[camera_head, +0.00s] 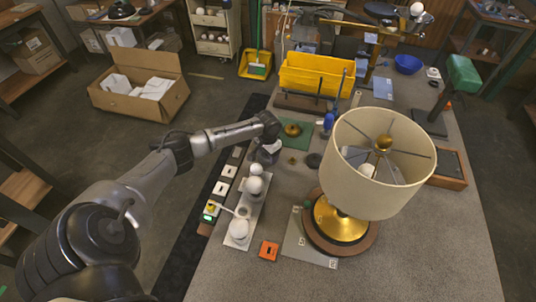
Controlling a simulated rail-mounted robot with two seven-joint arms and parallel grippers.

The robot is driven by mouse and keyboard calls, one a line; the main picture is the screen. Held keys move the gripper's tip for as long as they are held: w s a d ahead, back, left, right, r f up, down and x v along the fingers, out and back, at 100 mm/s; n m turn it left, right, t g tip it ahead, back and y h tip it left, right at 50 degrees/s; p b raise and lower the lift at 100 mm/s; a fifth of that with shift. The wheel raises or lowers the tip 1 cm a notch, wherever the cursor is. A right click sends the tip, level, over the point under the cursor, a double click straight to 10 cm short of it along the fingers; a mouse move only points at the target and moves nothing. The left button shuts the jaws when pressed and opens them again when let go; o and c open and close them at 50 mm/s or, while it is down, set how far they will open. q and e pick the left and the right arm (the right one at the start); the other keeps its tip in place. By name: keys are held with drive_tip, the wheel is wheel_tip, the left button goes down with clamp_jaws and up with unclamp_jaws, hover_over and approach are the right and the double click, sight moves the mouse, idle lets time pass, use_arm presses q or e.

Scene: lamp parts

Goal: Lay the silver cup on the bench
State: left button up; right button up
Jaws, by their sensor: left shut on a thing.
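My left gripper (270,146) is low over the left part of the bench (385,262), beside the green mat (302,143). It is shut on a small grey, rounded thing that looks like the silver cup (264,157). The wrist partly hides the cup, and I cannot tell whether it touches the bench. My right gripper is not in view.
A lamp with a cream shade (378,165) and brass base stands at the right. White bulbs (255,185) stand on a pale strip just in front of the gripper. A yellow bin (316,75) is behind. An orange block (269,250) lies near the front.

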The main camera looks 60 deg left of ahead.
use_arm(q)
drive_tip(key=shift+f, duration=0.1)
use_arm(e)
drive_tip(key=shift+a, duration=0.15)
use_arm(q)
drive_tip(key=o, duration=0.9)
drive_tip(key=shift+o, duration=0.2)
use_arm(e)
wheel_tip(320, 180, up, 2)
drive_tip(key=shift+p, duration=0.95)
use_arm(q)
wheel_tip(320, 180, up, 12)
drive_tip(key=shift+r, duration=0.2)
